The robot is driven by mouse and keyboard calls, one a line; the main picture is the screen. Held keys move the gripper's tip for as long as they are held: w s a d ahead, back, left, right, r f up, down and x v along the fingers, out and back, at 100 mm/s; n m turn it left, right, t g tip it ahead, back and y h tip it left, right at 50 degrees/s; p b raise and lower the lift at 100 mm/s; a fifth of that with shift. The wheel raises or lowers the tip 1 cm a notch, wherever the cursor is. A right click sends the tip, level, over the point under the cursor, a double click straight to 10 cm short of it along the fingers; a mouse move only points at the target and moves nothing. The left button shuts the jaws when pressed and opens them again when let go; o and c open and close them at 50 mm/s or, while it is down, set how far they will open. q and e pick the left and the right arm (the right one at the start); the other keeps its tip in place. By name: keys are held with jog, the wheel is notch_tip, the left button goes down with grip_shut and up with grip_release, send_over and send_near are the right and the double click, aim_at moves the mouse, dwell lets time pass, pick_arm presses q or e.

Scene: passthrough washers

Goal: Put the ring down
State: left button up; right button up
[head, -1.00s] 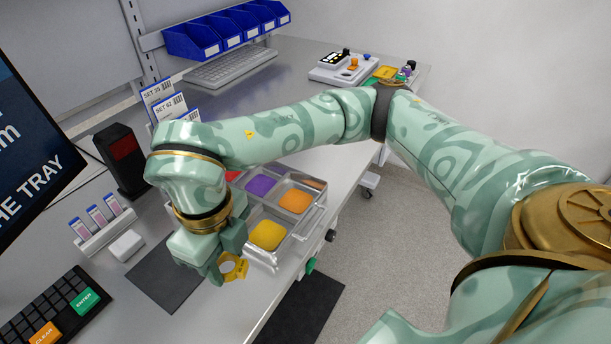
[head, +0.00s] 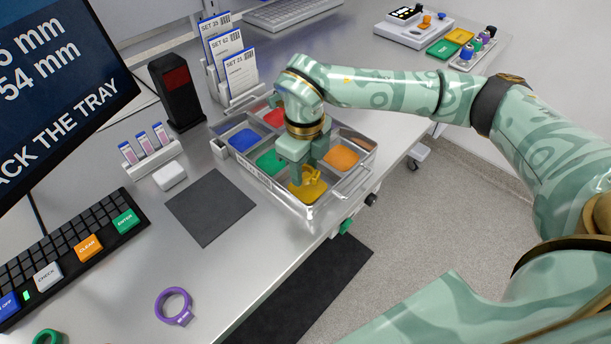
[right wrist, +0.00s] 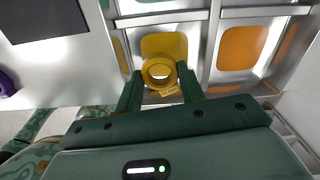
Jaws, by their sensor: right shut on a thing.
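My right gripper (head: 299,176) is shut on a yellow ring (head: 311,177) over the tray's yellow compartment (head: 304,192). The ring also shows in the right wrist view (right wrist: 160,72), between my fingertips (right wrist: 160,88), with the yellow pad (right wrist: 165,45) behind it. I cannot tell whether the ring touches the pad. The metal tray (head: 325,209) has several coloured compartments, with blue (head: 242,140), green (head: 270,161), red (head: 275,117) and orange (head: 341,157) showing. My left gripper is not in view.
A purple ring (head: 173,307) and part of a green ring (head: 47,337) lie on the bench at the front left. A dark mat (head: 210,207) lies bare left of the tray. A keyboard (head: 65,250), card holder (head: 233,92) and black device (head: 177,92) stand nearby.

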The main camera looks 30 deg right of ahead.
aim_at(306, 177)
jog(key=f, duration=0.2)
jog(key=f+b, duration=0.1)
jog(key=f, duration=0.1)
jog(key=shift+w+d, duration=0.25)
jog(key=shift+d, duration=0.05)
jog(key=o, duration=0.9)
jog(key=shift+f, duration=0.1)
jog(key=shift+o, duration=0.2)
notch_tip(306, 177, up, 12)
jog(key=p, duration=0.2)
jog(key=shift+r, duration=0.2)
